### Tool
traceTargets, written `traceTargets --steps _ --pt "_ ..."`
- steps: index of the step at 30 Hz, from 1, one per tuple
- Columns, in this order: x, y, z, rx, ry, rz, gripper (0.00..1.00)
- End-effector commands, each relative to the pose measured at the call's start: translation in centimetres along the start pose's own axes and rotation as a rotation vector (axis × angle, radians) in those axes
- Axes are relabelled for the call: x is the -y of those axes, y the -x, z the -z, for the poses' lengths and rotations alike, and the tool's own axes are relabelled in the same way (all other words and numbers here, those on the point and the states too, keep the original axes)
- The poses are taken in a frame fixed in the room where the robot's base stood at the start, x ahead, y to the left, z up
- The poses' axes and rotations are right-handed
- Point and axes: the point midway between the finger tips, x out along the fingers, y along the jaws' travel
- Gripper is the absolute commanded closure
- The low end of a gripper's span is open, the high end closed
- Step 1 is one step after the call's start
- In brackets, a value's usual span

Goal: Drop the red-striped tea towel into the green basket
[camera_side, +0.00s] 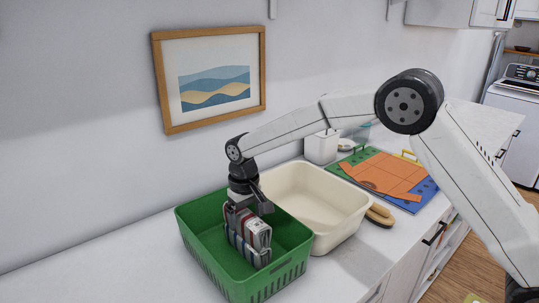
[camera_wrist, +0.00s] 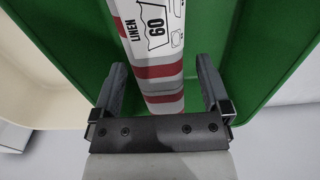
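The red-striped tea towel (camera_wrist: 160,75) is a white folded bundle with dark red bands and a "LINEN 60" label. It lies between the two fingers of my gripper (camera_wrist: 162,88) in the wrist view. Green shows on both sides between towel and fingers, so the gripper looks open around it. In the side view the striped bundle (camera_side: 257,238) is inside the green basket (camera_side: 205,258), below my gripper (camera_side: 246,208), which reaches down within the basket walls. Blue edging also shows there; I cannot tell whether that is a second towel. The green basket (camera_wrist: 258,50) surrounds the towel in the wrist view.
A cream tub (camera_side: 335,225) stands close against the basket's right side. A wooden brush (camera_side: 380,215), an orange sheet (camera_side: 383,175) on a blue-green board and a white container (camera_side: 321,147) lie farther right. The wall with a framed picture (camera_side: 212,85) is behind.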

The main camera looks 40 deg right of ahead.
Motion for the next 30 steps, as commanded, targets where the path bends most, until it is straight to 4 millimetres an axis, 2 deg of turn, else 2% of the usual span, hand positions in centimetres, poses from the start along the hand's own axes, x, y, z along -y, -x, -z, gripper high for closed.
traceTargets --steps 8,14,30 --pt "0.0 0.1 0.0 0.0 0.0 0.0 0.0" --pt "0.0 1.1 0.1 -0.001 0.0 0.0 0.0" --pt "0.0 7.3 0.0 -0.002 0.0 0.0 0.0"
